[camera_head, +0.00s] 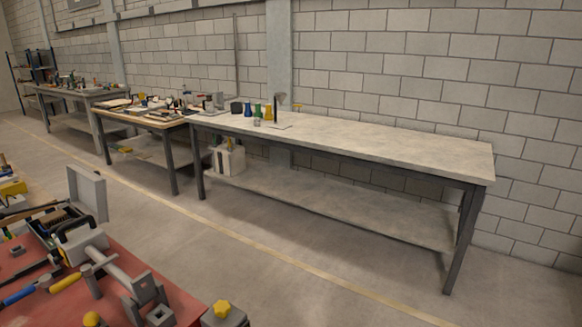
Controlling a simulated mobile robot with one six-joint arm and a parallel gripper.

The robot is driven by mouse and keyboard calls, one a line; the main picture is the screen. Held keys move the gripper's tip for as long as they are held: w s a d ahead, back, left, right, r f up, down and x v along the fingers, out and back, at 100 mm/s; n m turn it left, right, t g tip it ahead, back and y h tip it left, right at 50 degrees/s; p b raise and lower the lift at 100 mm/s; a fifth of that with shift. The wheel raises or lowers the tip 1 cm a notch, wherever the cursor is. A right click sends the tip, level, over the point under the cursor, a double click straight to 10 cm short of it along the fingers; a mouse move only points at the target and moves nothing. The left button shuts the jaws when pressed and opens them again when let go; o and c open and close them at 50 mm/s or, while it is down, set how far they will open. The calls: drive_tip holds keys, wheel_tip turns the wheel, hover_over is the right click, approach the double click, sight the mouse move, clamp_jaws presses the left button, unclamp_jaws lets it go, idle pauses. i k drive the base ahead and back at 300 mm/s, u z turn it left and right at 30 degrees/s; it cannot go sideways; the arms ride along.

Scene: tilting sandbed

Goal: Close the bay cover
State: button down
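A light grey flat panel with a raised rim (88,193) stands up, open, at the left of the view. It looks like a lid and may be the bay cover; I cannot tell for sure. It rises behind the cluttered red bench top (185,300). What it joins at its lower edge is partly hidden by a black and pale box-like item (78,243) in front of it. My gripper is not in view.
A long pale-topped workbench (400,150) stands along the block wall. The floor (300,270) between them is clear.

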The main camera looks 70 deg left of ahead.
sight(89, 192)
drive_tip(key=u, duration=2.2)
drive_tip(key=i, duration=3.5)
drive_tip(key=u, duration=3.3)
